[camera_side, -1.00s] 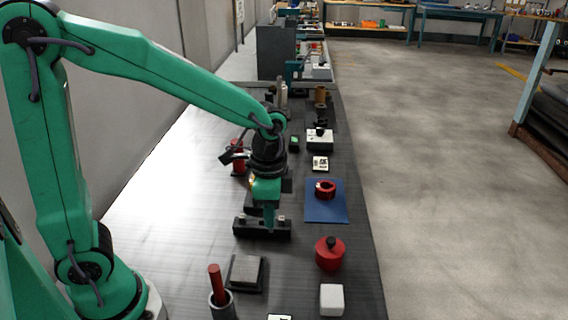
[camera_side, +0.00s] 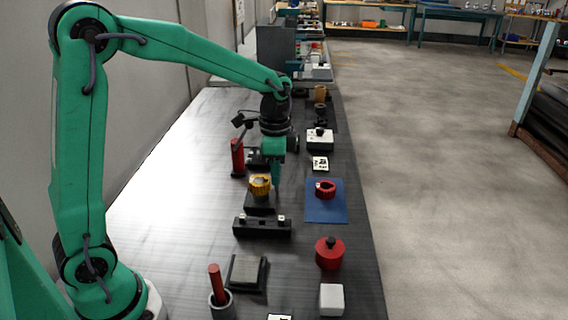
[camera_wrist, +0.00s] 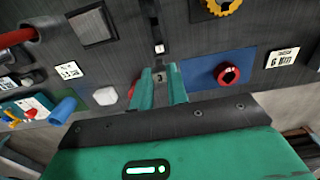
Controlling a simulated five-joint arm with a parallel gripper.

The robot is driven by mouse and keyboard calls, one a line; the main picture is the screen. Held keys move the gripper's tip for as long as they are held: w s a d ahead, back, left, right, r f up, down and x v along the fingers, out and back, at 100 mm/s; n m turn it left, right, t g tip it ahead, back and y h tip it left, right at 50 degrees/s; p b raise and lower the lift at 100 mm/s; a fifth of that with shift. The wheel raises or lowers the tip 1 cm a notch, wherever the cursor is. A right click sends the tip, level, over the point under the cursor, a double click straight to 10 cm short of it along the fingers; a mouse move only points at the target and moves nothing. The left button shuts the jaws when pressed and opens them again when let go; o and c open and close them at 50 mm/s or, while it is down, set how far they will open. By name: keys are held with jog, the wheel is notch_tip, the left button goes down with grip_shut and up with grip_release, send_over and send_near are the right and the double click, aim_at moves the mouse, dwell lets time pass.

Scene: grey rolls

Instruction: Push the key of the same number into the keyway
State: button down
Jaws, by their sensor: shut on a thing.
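My gripper (camera_side: 275,182) hangs above the table, in the picture just right of the yellow gear (camera_side: 260,182) on its black block. In the wrist view my gripper's fingers (camera_wrist: 161,82) are shut on a small grey key (camera_wrist: 160,76) with a dark mark that looks like a 3. A black rack (camera_side: 262,229) holds small light keys at its two ends; its middle looks empty. A red notched ring (camera_side: 325,189) lies on a blue mat (camera_side: 326,212), apart from my gripper; it also shows in the wrist view (camera_wrist: 227,74). Numbers on the rings are too small to read.
A red lidded pot (camera_side: 330,255) and a white block (camera_side: 332,299) stand along the right edge. A red rod (camera_side: 215,280) stands in a grey cup at the front. A red cylinder (camera_side: 237,158) is left of my gripper. Printed cards lie about.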

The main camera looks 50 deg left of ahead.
jog(key=w+a+r, duration=0.1)
jog(key=w+a, duration=0.4)
jog(key=a, duration=0.6)
jog(key=shift+a+r, duration=0.15)
jog(key=shift+r, duration=0.05)
jog(key=shift+w+f, duration=0.1)
jog(key=shift+f, duration=0.05)
jog(key=shift+f, duration=2.75)
jog(key=shift+f, duration=2.15)
jog(key=c, duration=1.3)
grip_release()
notch_tip(320, 180, up, 8)
